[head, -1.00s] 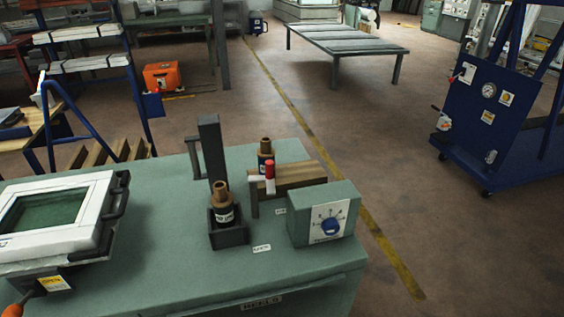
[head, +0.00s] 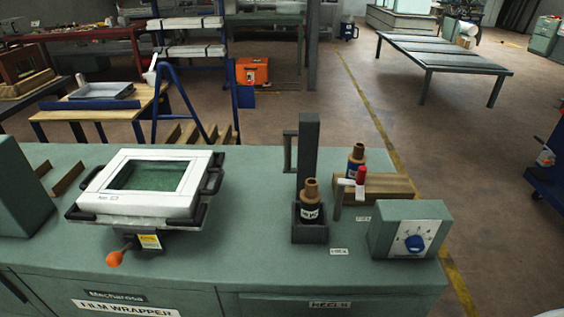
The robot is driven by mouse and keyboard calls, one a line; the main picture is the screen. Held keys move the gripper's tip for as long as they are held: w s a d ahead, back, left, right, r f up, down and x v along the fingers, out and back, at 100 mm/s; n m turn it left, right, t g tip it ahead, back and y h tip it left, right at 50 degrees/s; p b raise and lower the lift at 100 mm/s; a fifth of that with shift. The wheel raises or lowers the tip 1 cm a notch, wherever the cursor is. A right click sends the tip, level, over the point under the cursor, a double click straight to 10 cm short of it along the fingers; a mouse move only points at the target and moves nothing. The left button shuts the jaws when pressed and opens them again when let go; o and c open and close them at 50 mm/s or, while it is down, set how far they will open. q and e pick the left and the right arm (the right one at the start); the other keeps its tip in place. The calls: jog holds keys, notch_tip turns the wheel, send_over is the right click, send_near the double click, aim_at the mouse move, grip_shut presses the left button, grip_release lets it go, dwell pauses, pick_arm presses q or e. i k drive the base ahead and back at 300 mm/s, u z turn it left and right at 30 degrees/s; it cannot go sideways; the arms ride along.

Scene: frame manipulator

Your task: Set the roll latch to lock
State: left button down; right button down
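A lever with an orange knob (head: 116,258) sticks out at the front left below a white frame (head: 112,208) with a green window. A yellow label (head: 149,241) sits beside it on the dark mount. The label is too small to read, so I cannot tell for sure that this lever is the roll latch. The frame has dark handles (head: 212,178) at its side and rests over the green bench (head: 262,275). A red-tipped lever (head: 361,176) also stands by a wooden block at the right. Neither of my grippers is in view.
A dark holder with a bottle (head: 310,222), a second bottle (head: 355,160), a wooden block (head: 385,187) and a control box with a blue dial (head: 414,242) stand on the bench's right. A green box (head: 18,195) is at the left. The bench between frame and holder is clear.

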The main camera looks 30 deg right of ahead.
aim_at(358, 184)
jog(key=u, duration=1.7)
jog(key=k, duration=1.1)
jog(key=z, duration=1.65)
